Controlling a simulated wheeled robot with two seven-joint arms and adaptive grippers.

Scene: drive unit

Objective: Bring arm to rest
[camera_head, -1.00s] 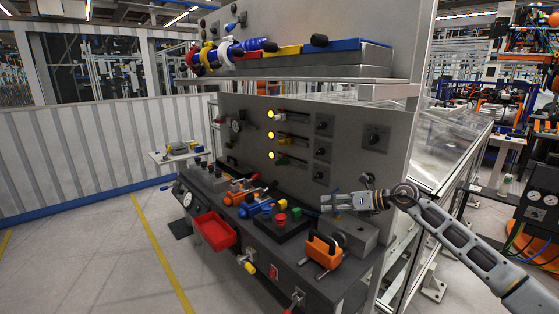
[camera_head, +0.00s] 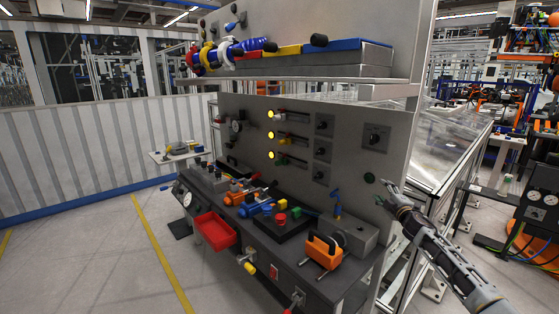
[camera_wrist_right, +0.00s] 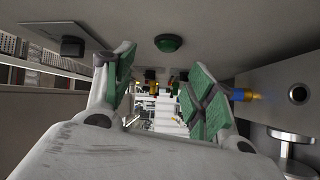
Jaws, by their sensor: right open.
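My right gripper (camera_head: 385,192) is at the right end of the grey bench in the head view, in front of the upright panel (camera_head: 350,165). It is open and empty. In the right wrist view its two green-padded fingers (camera_wrist_right: 160,90) stand apart with nothing between them. A round green button (camera_wrist_right: 168,43) on the panel lies just beyond the fingers; it also shows in the head view (camera_head: 369,178). A blue lever (camera_head: 337,205) stands left of the gripper, apart from it. My left gripper is not in view.
The bench carries a red tray (camera_head: 215,232), an orange block with handles (camera_head: 323,250), a red button (camera_head: 280,219) and blue and orange parts. A shelf (camera_head: 300,72) overhangs it. A clear-sided frame (camera_head: 440,150) stands behind my right arm. Floor (camera_head: 100,250) at left is open.

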